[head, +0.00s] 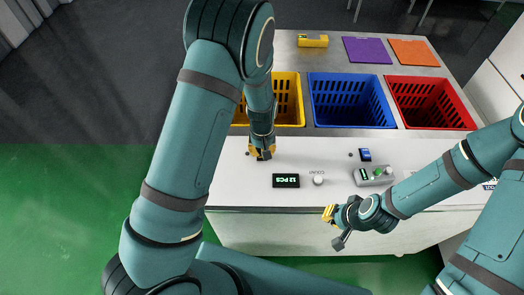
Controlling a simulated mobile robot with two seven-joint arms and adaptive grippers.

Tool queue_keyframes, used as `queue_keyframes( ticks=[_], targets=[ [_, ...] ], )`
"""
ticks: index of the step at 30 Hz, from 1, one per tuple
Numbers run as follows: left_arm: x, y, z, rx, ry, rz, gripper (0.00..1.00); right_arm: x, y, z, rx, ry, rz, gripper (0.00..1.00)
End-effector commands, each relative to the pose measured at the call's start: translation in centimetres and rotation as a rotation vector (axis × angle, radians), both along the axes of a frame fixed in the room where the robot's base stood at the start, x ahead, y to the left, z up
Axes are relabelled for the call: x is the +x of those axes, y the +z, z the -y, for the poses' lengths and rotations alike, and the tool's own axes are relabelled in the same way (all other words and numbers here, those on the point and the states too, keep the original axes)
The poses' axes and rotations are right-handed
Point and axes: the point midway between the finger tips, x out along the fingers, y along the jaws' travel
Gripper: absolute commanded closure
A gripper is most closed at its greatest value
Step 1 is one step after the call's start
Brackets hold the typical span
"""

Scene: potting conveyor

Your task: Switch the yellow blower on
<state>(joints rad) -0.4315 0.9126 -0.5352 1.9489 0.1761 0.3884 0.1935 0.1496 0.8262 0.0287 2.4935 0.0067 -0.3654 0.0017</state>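My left gripper (262,154) points down at the white front panel, in front of the yellow crate (289,100). Its yellow-tipped fingers are at or just above the panel; I cannot tell whether they touch it. No yellow blower switch shows clearly; the panel right under the fingers is hidden. A small blue switch (365,154) with a dark dot beside it sits in front of the blue crate (352,102). A similar dark dot (247,153) shows just left of my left gripper. My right gripper (329,214) hangs off the panel's front edge, with nothing visible in it.
A black display (286,181) reading "12 PCS" and a white round knob (318,180) lie on the panel. A grey control box (373,176) with a green button stands to the right. A red crate (432,103) and a yellow object (312,41) are farther back.

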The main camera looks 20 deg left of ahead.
Motion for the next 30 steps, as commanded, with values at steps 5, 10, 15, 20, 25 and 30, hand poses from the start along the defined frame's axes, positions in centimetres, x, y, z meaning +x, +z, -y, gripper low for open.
queue_keyframes(
  ticks=[5,10,15,20,25,30],
  targets=[
    [0.0,-0.3,0.0,0.0,0.0,0.0,1.0,0.0,-0.2,0.0,0.0,0.0,0.0,1.0],
    [0.0,-0.5,0.0,0.0,0.0,0.0,1.0,0.0,-0.4,0.0,0.0,0.0,0.0,1.0],
    [0.0,-0.8,0.0,0.0,0.0,0.0,1.0,0.0,-0.6,0.0,0.0,0.0,0.0,1.0],
    [0.0,-1.0,0.0,0.0,0.0,0.0,1.0,0.0,-0.7,0.0,0.0,0.0,0.0,1.0],
    [0.0,-1.2,0.0,0.0,0.0,0.0,1.0,0.0,-0.9,0.0,0.0,0.0,0.0,1.0],
    [0.0,-1.4,0.0,0.0,0.0,0.001,1.0,0.0,-1.0,0.0,0.0,0.0,0.0,1.0]
  ],
)
